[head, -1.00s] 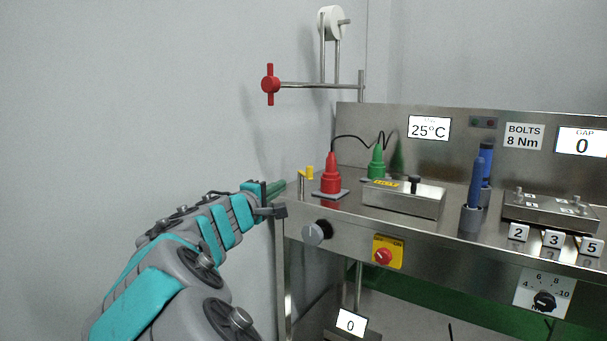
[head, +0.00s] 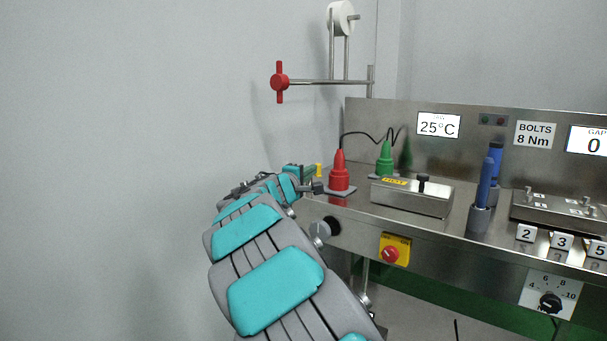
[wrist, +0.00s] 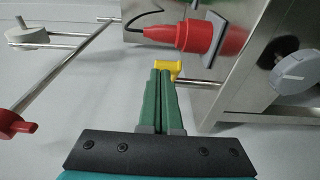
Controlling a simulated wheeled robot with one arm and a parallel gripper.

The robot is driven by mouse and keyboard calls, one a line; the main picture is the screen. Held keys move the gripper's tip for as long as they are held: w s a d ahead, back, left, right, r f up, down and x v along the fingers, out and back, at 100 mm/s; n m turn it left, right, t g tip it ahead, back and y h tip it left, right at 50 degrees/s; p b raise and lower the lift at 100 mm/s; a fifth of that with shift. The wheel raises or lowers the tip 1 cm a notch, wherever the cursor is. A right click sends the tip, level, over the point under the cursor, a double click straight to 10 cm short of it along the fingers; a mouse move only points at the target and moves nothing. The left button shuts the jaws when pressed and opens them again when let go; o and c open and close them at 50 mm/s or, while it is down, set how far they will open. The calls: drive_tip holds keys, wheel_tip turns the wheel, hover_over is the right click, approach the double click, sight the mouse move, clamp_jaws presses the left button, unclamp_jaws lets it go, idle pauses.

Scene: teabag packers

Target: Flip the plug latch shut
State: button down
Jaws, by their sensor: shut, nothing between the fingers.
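The yellow latch piece (head: 318,170) stands at the left end of the steel bench, just left of the red plug (head: 340,172). In the wrist view the yellow latch (wrist: 168,67) is straight ahead of my fingertips, with the red plug (wrist: 190,36) beyond it on its grey base plate (wrist: 210,22). My gripper (wrist: 160,74) is shut and empty, its two green fingers side by side. The fingertips overlap the lower edge of the latch in the picture; I cannot tell whether they touch it. In the head view my arm hides the lower part of the latch.
A green plug (head: 385,160) and a steel box (head: 412,198) stand right of the red plug. A grey knob (wrist: 297,72) sticks out of the bench front. A red-handled rod (head: 279,82) is above. Free room lies left of the bench.

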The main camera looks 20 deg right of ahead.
drive_tip(key=shift+w+d+f, duration=0.1)
drive_tip(key=shift+w+d, duration=0.25)
idle(0.3)
